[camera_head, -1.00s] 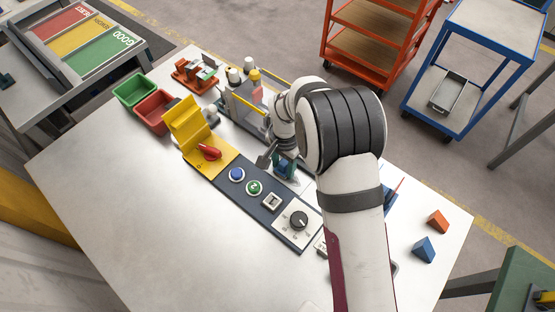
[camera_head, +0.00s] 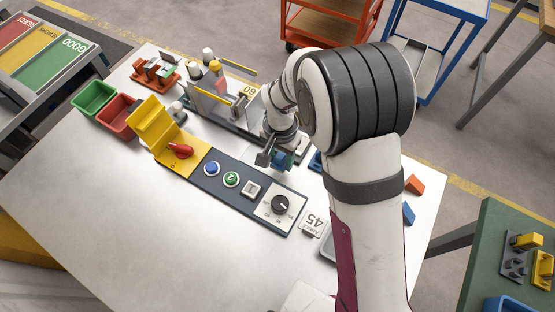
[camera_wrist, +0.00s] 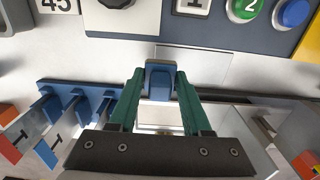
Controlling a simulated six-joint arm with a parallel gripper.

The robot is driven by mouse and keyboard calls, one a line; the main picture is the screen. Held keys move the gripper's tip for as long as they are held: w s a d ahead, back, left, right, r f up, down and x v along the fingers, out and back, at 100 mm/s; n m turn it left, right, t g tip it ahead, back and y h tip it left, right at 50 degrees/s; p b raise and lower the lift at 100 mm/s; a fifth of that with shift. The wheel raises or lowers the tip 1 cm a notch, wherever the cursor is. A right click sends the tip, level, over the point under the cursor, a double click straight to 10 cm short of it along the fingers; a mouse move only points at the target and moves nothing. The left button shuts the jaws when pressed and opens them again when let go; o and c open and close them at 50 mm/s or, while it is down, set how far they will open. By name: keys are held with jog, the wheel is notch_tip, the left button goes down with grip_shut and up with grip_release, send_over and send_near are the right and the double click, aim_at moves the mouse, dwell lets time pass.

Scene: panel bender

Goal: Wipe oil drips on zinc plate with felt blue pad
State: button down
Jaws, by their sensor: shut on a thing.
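My gripper (camera_wrist: 160,88) is shut on a small blue block, the felt pad (camera_wrist: 160,80), held between its two green fingers in the wrist view. In the head view my gripper (camera_head: 274,156) and the pad (camera_head: 283,159) are just behind the button panel, partly covered by my arm. A thin pale rectangular plate (camera_wrist: 200,64), which may be the zinc plate, lies near the pad tip in the wrist view. I cannot tell whether the pad touches it. No oil drips can be made out.
The button panel (camera_head: 240,186) with its dial (camera_head: 280,203) stands close in front of my gripper. A blue slotted rack (camera_wrist: 75,92) holding clear pieces is near my fingers. The bender (camera_head: 222,92) stands behind. The table's front left (camera_head: 130,210) is clear.

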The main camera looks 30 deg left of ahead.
jog(key=shift+r, duration=2.55)
jog(key=w+d+r, duration=0.7)
jog(key=d+r, duration=0.3)
jog(key=d, duration=0.3)
jog(key=s+d+r, duration=0.1)
jog(key=d+r, duration=0.9)
jog(key=d, duration=0.5)
